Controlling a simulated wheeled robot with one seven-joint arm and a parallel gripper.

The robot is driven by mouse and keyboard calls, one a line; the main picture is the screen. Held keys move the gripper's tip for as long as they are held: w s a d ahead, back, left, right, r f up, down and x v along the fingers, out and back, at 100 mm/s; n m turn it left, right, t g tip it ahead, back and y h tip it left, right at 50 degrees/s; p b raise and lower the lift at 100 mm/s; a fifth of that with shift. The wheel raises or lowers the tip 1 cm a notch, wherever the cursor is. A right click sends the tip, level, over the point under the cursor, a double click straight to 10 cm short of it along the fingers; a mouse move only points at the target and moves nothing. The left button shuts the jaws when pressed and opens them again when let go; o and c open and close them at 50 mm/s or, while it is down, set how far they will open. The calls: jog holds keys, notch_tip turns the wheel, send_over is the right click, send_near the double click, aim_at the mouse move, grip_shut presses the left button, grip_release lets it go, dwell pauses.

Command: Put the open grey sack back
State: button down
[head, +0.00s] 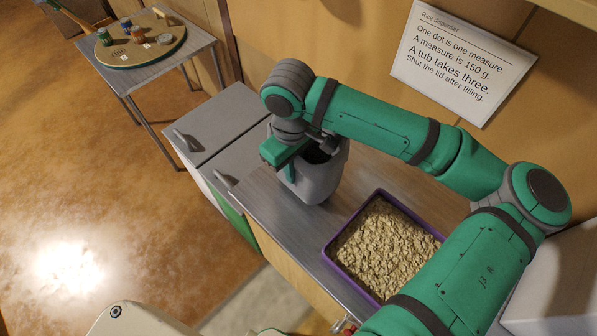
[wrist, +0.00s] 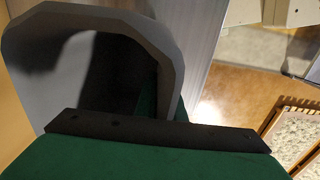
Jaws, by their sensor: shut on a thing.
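The open grey sack (head: 317,181) stands upright on the metal counter, near its left end in the head view. Its top is open and the inside looks dark. My gripper (head: 287,150) is at the sack's upper left rim and is shut on it. In the wrist view the sack's grey rim (wrist: 98,14) fills the upper left, with my gripper (wrist: 160,130) across the bottom. My fingertips are partly hidden, and I cannot tell whether the sack's base touches the counter.
A purple tray (head: 337,267) of oat-like flakes is to the right of the sack. Grey-lidded bins (head: 214,123) stand left of the counter. A sign (head: 458,58) hangs on the wall. A side table (head: 143,78) at the back left carries a round board with small jars.

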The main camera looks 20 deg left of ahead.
aim_at(307, 159)
jog(key=shift+f, duration=0.9)
jog(key=shift+s+a, duration=0.1)
jog(key=shift+a, duration=0.1)
jog(key=shift+f, duration=0.15)
jog(key=c, duration=1.8)
grip_release()
jog(key=shift+d, duration=0.15)
jog(key=shift+c, duration=0.2)
notch_tip(307, 159, up, 12)
jog(key=shift+s+r, duration=0.1)
